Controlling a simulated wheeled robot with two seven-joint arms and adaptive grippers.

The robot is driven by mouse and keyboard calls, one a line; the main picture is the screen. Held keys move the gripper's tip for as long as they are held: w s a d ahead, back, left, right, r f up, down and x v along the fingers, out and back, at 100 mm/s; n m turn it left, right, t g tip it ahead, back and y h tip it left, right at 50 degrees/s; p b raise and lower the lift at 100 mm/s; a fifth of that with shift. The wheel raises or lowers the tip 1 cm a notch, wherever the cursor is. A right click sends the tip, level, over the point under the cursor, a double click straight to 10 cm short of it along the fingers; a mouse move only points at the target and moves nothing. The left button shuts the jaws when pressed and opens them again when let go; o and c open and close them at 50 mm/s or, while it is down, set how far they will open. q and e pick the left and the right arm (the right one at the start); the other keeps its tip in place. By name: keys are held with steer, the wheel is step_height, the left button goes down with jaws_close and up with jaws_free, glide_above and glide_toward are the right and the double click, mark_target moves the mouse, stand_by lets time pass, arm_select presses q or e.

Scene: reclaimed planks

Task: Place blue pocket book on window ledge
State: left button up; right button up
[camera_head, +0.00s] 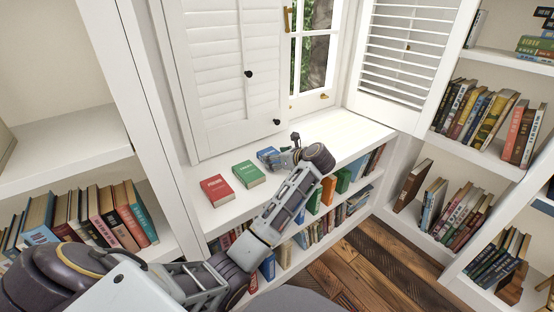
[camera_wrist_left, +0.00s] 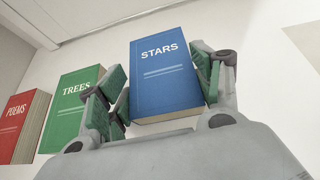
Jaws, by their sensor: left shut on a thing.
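The blue pocket book (camera_wrist_left: 162,75), titled STARS, sits between the green-padded fingers of my left gripper (camera_wrist_left: 164,92) in the left wrist view. The gripper is shut on it. In the head view the blue book (camera_head: 267,154) shows at the white window ledge (camera_head: 315,133), partly hidden by my left gripper (camera_head: 284,156). I cannot tell whether the book touches the ledge. A green book (camera_head: 248,174) titled TREES and a red book (camera_head: 217,190) titled POEMS lie to its left on the ledge. My right gripper is not in view.
White shutters (camera_head: 230,70) and a window (camera_head: 312,60) stand behind the ledge. Shelves of books (camera_head: 325,205) lie below the ledge, with more bookcases at left and right. The ledge right of my gripper is bare.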

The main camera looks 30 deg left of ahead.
arm_select(q)
steer(key=shift+r, duration=0.1)
steer(key=o, duration=1)
steer(key=shift+c, duration=0.2)
steer(key=shift+o, duration=0.5)
